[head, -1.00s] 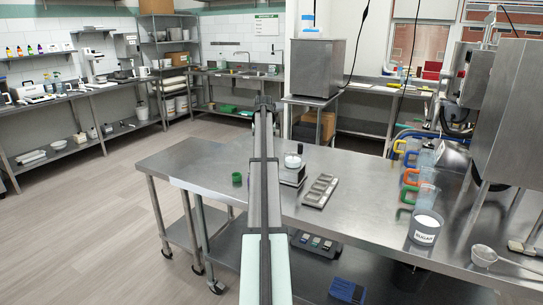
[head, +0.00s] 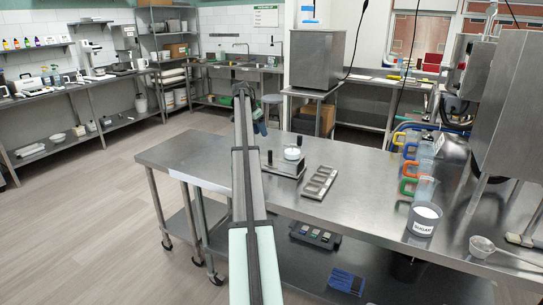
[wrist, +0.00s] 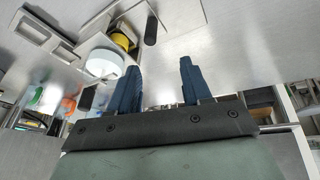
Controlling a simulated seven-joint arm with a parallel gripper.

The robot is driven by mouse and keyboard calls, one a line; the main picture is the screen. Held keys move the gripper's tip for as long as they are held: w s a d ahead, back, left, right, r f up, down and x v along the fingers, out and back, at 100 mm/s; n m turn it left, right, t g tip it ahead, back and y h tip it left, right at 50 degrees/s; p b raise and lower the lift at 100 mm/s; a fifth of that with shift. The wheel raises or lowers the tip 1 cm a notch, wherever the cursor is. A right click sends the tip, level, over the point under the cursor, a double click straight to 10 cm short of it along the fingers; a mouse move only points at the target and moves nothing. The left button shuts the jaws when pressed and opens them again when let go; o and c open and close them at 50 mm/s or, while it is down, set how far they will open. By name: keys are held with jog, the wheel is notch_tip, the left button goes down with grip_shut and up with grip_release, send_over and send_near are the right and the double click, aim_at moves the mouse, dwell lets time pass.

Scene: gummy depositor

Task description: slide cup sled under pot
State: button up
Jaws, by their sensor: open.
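What looks like the cup sled is a low metal plate (head: 283,171) on the steel table, with upright black handles. A round white cup (head: 292,153) sits on it. In the wrist view the white cup (wrist: 104,62) shows beyond the left finger, beside a yellow round part (wrist: 121,41) and a black handle (wrist: 151,30). My gripper (wrist: 155,84) is open, with nothing between its blue fingers. In the head view my gripper (head: 261,127) is small, behind and left of the sled and apart from it. I cannot tell which part of the steel machine at right is the pot.
A grey mold tray (head: 319,182) lies right of the sled. Several coloured-handled jugs (head: 419,170), a sugar container (head: 424,218) and a scoop (head: 484,245) stand farther right. The steel machine (head: 500,100) fills the right edge. The table's left end (head: 185,155) is clear.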

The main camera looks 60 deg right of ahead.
aim_at(270, 151)
jog(key=s+d+f+m, duration=0.1)
jog(key=f, duration=0.3)
jog(key=s+d+f+m, duration=0.1)
jog(key=s+f+m, duration=0.1)
jog(key=f, duration=0.2)
jog(key=s+d+f+m, duration=0.1)
jog(key=f+m, duration=0.1)
jog(key=f, duration=0.2)
jog(key=shift+s+d+f, duration=0.1)
jog(key=shift+s+f, duration=0.2)
jog(key=shift+f, duration=0.05)
grip_shut()
dwell(0.5)
